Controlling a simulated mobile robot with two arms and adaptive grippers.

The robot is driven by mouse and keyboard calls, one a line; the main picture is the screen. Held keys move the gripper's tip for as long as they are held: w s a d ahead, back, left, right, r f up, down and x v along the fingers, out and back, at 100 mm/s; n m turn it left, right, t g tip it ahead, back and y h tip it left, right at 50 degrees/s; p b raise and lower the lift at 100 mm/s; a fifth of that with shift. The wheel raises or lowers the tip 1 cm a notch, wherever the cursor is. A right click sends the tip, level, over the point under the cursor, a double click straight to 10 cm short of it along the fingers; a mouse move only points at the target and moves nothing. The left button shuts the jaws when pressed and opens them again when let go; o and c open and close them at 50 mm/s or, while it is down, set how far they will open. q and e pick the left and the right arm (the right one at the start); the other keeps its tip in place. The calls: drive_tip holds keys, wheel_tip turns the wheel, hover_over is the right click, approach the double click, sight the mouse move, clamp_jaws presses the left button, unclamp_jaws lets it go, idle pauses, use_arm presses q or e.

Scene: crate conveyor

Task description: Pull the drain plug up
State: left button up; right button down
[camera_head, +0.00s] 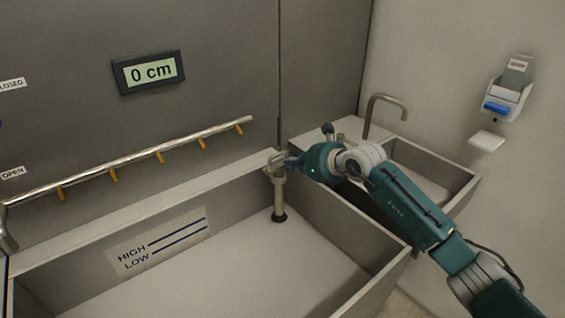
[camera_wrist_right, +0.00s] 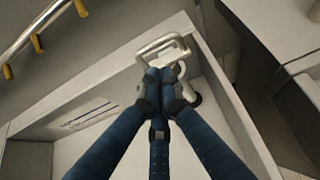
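The drain plug (camera_head: 279,195) is an upright grey tube with a black foot at the back right corner of the large basin (camera_head: 225,268). The foot rests at the basin floor, and a looped metal handle tops the tube near rim height. My right gripper (camera_head: 284,163) reaches the handle from the right. In the right wrist view, the blue fingers of my right gripper (camera_wrist_right: 163,76) come together at the near side of the loop handle of the drain plug (camera_wrist_right: 163,46). They look shut on it, though the fingertips hide part of the contact. My left gripper is out of view.
A wall display (camera_head: 148,72) reads 0 cm. A rail with yellow nozzles (camera_head: 140,157) runs along the back wall. The basin holds a HIGH/LOW label (camera_head: 158,240) and looks empty. A smaller sink (camera_head: 425,160) with a tap (camera_head: 384,112) stands right; a dispenser (camera_head: 503,92) hangs beyond.

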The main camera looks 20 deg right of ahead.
sight(276, 164)
drive_tip(key=shift+x, duration=2.7)
drive_tip(key=shift+r, duration=0.1)
wheel_tip(276, 164, up, 5)
drive_tip(key=p, duration=0.2)
drive_tip(key=shift+p, duration=0.35)
